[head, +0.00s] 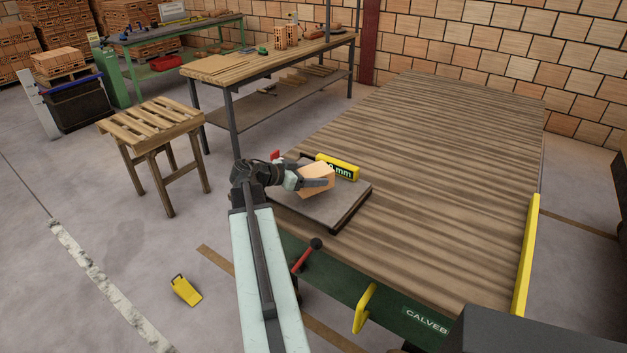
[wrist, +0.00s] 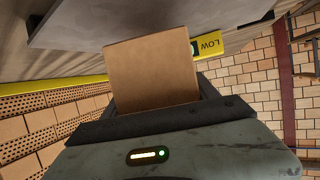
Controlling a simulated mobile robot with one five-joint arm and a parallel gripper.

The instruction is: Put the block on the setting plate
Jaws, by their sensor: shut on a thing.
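The block (head: 316,176) is a plain tan-orange box, and my gripper (head: 312,182) is shut on it. In the wrist view the block (wrist: 151,72) sits between the two dark fingers. The setting plate (head: 342,204) is a flat grey slab with a dark rim, at the near left corner of the wooden slatted table. In the head view the block overlaps the plate; I cannot tell whether it touches it. In the wrist view the plate's grey edge (wrist: 130,22) spans the top, partly behind the block.
A yellow marked bar (head: 338,167) stands along the plate's far side. The slatted tabletop (head: 430,170) is clear beyond the plate. A yellow rail (head: 525,257) lines its right side. A pallet-topped stand (head: 155,122) is left.

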